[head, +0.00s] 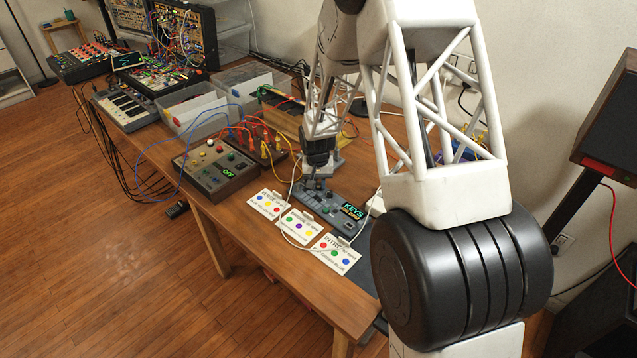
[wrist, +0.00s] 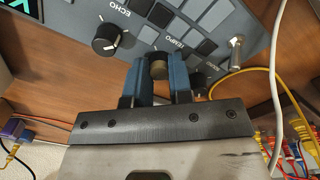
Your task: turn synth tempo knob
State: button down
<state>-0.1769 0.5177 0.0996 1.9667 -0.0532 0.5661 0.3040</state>
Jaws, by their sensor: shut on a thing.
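The synth (head: 345,207) is a dark blue-grey panel near the right end of the table, with a green "KEYS" display (head: 352,208) and an orange BPM line under it. In the wrist view its panel (wrist: 215,12) shows dark square pads and knobs. The tempo knob (wrist: 158,68) is a small round knob with a tan face, beside the "TEMPO" label. My gripper (wrist: 158,75) is shut on it, one blue finger on each side. In the head view my gripper (head: 317,186) is down at the synth's left part, and the knob cannot be made out.
A black echo knob (wrist: 106,38), another dark knob (wrist: 201,82) and a metal toggle (wrist: 237,52) stand close to my fingers. Cue cards (head: 300,226) lie in front of the synth. White and yellow cables run nearby.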

aim_at(319, 184)
jog(key=n, duration=1.2)
jog(key=shift+n, duration=0.4)
jog(key=n, duration=1.2)
jog(key=shift+y, duration=0.3)
jog(key=c, duration=1)
grip_release()
jog(key=shift+s+d+r, duration=0.1)
jog(key=shift+r, duration=3.8)
